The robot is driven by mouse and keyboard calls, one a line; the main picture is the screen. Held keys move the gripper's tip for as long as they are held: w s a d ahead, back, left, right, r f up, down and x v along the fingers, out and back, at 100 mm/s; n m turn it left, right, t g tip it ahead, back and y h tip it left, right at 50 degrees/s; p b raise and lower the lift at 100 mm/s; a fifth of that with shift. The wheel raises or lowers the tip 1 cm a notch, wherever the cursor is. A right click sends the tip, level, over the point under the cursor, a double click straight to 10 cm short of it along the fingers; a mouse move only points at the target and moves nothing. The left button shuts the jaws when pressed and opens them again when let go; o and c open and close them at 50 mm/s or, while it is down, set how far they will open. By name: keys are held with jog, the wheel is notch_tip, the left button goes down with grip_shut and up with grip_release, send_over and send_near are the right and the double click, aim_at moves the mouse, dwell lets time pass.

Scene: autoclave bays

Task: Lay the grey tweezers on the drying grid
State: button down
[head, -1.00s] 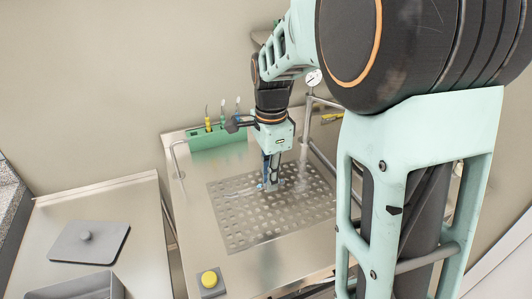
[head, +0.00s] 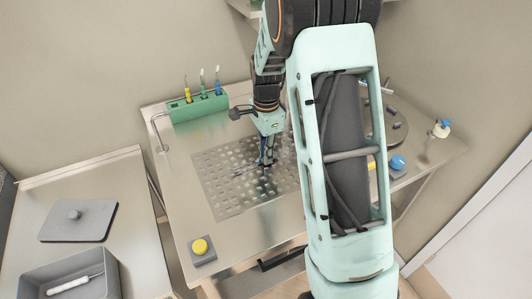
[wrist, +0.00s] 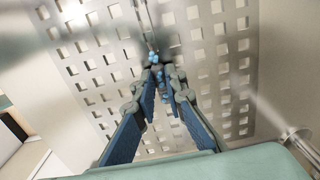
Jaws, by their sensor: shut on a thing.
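The drying grid (head: 222,192) is a square patch of punched holes in the steel bench top. My gripper (head: 265,165) points down over the middle to far part of this grid. In the wrist view its blue-padded fingers (wrist: 158,74) come together at the tips over the holes. A thin grey shaft, seemingly the grey tweezers (wrist: 149,25), runs from the fingertips to the top edge of the wrist view. The gripper is shut on it. The tips hide part of it, and I cannot tell whether it touches the grid.
A green rack (head: 198,108) with several upright tools stands at the bench's back left. A yellow button (head: 202,247) is at the front left corner. A grey lid (head: 78,222) and a grey bin (head: 35,275) holding a white tool are on the left table. A blue-capped bottle (head: 441,129) stands right.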

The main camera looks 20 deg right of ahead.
jog(key=shift+f, duration=0.2)
jog(key=c, duration=2)
grip_release()
jog(key=shift+r, duration=0.1)
notch_tip(320, 180, up, 12)
jog(key=shift+s+r, duration=0.1)
jog(key=shift+r, duration=0.05)
